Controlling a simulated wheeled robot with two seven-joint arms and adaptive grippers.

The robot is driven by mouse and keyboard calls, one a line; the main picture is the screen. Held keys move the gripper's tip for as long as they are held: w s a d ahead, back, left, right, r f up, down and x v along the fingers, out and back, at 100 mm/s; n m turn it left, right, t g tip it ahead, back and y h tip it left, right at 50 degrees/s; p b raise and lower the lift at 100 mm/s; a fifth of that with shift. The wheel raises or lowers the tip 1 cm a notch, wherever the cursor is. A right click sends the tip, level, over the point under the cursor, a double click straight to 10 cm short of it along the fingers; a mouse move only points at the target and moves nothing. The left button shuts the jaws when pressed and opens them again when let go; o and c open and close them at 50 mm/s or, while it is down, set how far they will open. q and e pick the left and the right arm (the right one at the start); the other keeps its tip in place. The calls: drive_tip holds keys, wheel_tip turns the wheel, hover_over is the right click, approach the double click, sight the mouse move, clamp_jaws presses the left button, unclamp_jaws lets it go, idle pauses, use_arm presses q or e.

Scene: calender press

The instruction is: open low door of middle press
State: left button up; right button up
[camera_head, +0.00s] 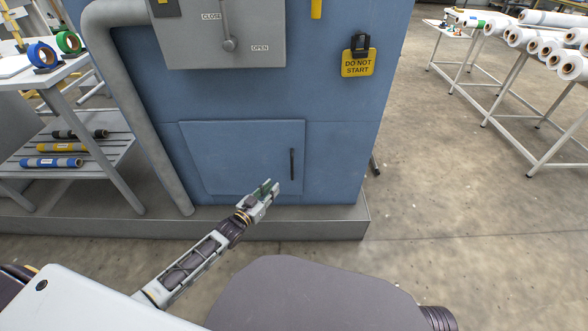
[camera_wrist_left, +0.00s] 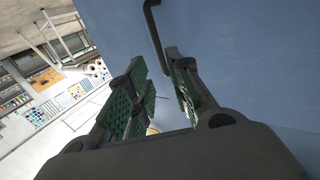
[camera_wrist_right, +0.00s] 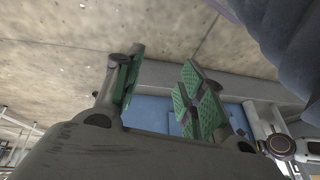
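The blue press (camera_head: 345,140) has a low door (camera_head: 230,150), a blue panel that looks shut. Its dark upright bar handle (camera_head: 292,164) is on the door's right side. My left gripper (camera_head: 268,188) is just below and left of the handle in the head view. In the left wrist view the gripper (camera_wrist_left: 156,88) is open, with green pads apart. The handle (camera_wrist_left: 153,32) shows just beyond the fingertips there, its near end beside the right finger; contact cannot be told. My right gripper (camera_wrist_right: 160,82) is open and empty over the floor; it is outside the head view.
A grey base ledge (camera_head: 300,225) runs below the door. A grey pipe (camera_head: 140,120) stands left of it. A lever panel (camera_head: 225,35) and a yellow "DO NOT START" tag (camera_head: 358,63) are above. A shelf table (camera_head: 75,155) is at left.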

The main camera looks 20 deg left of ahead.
use_arm(q)
drive_tip(key=shift+w+d+r, duration=0.2)
drive_tip(key=shift+r, duration=0.2)
use_arm(e)
drive_tip(key=shift+r, duration=0.4)
use_arm(q)
drive_tip(key=shift+w, duration=0.1)
use_arm(e)
drive_tip(key=shift+f, duration=0.15)
use_arm(q)
drive_tip(key=b, duration=0.5)
hover_over(292, 177)
drive_tip(key=shift+w+a, duration=0.15)
drive_tip(key=shift+w, duration=0.15)
use_arm(e)
wheel_tip(292, 177, down, 10)
drive_tip(key=a+m+t+y, duration=0.1)
drive_tip(key=a+t, duration=0.1)
drive_tip(key=shift+w+a+f, duration=0.15)
drive_tip(key=shift+w+f, duration=0.05)
drive_tip(key=shift+w, duration=0.15)
drive_tip(key=shift+s, duration=0.1)
use_arm(q)
clamp_jaws()
